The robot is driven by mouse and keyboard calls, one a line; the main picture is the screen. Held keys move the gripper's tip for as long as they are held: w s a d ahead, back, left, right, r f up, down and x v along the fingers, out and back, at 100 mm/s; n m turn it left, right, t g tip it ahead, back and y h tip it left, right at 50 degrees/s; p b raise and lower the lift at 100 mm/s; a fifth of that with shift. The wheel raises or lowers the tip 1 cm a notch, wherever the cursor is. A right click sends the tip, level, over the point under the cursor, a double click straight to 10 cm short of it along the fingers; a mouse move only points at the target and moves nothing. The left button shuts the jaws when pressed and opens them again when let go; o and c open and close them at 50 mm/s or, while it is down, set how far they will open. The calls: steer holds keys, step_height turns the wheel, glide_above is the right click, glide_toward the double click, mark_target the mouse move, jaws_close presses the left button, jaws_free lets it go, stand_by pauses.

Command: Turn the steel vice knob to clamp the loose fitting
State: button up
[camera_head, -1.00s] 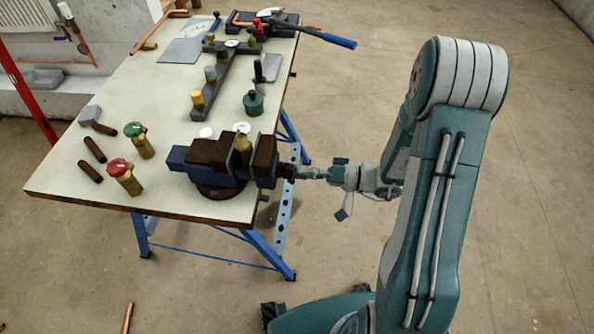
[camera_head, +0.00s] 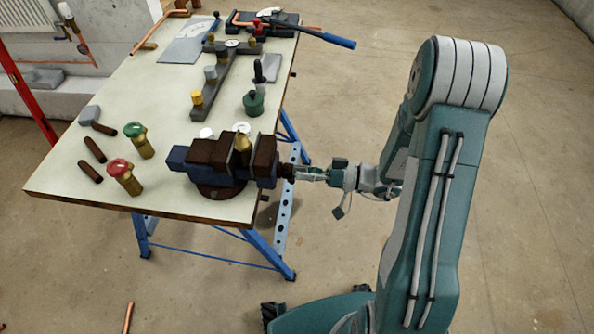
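The vice (camera_head: 208,166) has a dark blue body and brown jaws and stands at the front right corner of the workbench. A brass fitting (camera_head: 242,141) stands upright between its jaws; I cannot tell how tightly they hold it.
The workbench (camera_head: 75,180) also holds a red-capped valve (camera_head: 122,176), a green-capped valve (camera_head: 138,139), short brown pipes (camera_head: 95,149) and a green canister (camera_head: 253,103). Behind these is a grey manifold (camera_head: 215,85).

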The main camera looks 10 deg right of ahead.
jaws_close()
steer(key=m, duration=0.7)
steer(key=shift+m, duration=0.3)
steer(key=m, duration=0.6)
steer(key=shift+m, duration=0.3)
steer(key=m, duration=0.8)
steer(key=shift+m, duration=0.4)
steer(key=m, duration=0.8)
steer(key=shift+c, duration=0.2)
jaws_free()
steer(key=shift+o, duration=0.5)
steer(key=shift+d, duration=0.15)
